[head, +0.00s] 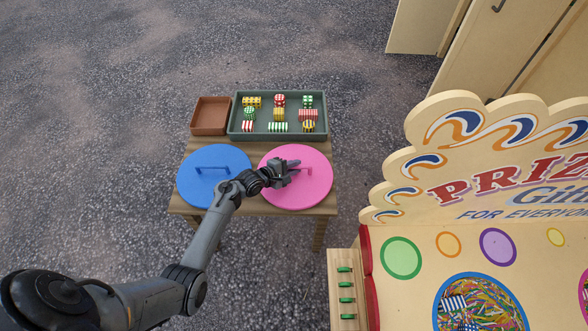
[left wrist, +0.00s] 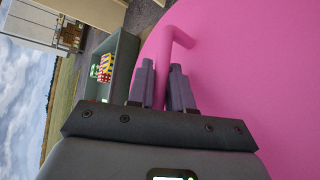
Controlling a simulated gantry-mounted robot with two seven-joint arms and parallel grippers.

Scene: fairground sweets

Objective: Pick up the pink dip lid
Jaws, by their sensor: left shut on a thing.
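The pink dip lid (head: 312,181) is a flat round disc at the right front of the small wooden table, and it fills much of the left wrist view (left wrist: 255,60). Its pink handle (left wrist: 180,40) rises between the fingers. My left gripper (head: 288,170) is over the middle of the lid, and its two fingers (left wrist: 164,88) are shut on the handle. In the head view the gripper covers most of the handle. I cannot tell whether the lid touches what is beneath it. My right gripper is not in view.
A blue lid (head: 205,187) with a blue handle lies to the left. Behind are a green tray (head: 234,126) holding several striped and spotted sweets, and an empty brown box (head: 210,130). A large prize stall (head: 440,160) stands close on the right.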

